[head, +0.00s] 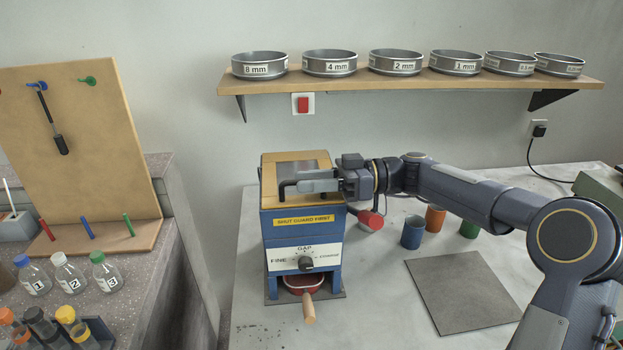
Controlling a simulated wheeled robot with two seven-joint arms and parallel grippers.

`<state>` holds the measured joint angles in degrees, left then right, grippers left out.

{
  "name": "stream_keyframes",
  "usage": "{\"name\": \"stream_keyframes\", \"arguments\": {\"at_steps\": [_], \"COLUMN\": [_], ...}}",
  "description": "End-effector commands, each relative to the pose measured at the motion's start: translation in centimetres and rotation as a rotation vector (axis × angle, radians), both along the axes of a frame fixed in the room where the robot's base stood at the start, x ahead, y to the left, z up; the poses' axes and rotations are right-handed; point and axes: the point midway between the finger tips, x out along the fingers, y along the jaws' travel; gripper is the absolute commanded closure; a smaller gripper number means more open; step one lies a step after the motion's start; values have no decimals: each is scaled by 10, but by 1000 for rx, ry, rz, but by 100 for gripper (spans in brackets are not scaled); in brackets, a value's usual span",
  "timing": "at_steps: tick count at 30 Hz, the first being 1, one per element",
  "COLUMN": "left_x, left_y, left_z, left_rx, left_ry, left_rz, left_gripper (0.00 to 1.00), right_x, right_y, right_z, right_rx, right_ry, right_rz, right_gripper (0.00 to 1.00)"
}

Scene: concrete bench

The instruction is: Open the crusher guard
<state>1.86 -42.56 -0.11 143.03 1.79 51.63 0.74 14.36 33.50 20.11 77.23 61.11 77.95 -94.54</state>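The crusher (303,235) is a blue box on a dark base plate on the light bench. Its tan-framed guard (296,156), with a grey panel, lies flat on top. A yellow label below it reads "SHUT GUARD FIRST". My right gripper (290,187) is at the top of the crusher, pointing left across the guard's front part. A black handle-like piece shows at its fingertips. Whether the fingers are closed on it is hard to tell from this side. Part of the guard is hidden behind the gripper. My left gripper is out of view.
A red pan (303,283) with a wooden handle sits in the crusher's lower opening. Blue (412,232), orange (435,218) and green cups stand to the right, near my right arm. A grey mat (463,297) lies in front. Labelled sieves stand on the shelf (410,83) above.

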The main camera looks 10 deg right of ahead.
Motion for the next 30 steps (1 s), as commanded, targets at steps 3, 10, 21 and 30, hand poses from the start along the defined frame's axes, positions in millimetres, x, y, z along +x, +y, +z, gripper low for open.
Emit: {"name": "stream_keyframes", "arguments": {"at_steps": [3,10,21,30], "left_x": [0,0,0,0], "left_y": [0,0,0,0], "left_z": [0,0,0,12], "left_rx": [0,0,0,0], "left_ry": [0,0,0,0], "left_rz": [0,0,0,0], "left_gripper": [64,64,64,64], "right_x": [0,0,0,4], "right_y": [0,0,0,0], "right_z": [0,0,0,21], "right_rx": [0,0,0,1], "right_ry": [0,0,2,84], "right_rz": [0,0,1,1], "right_gripper": [67,91,100,100]}}
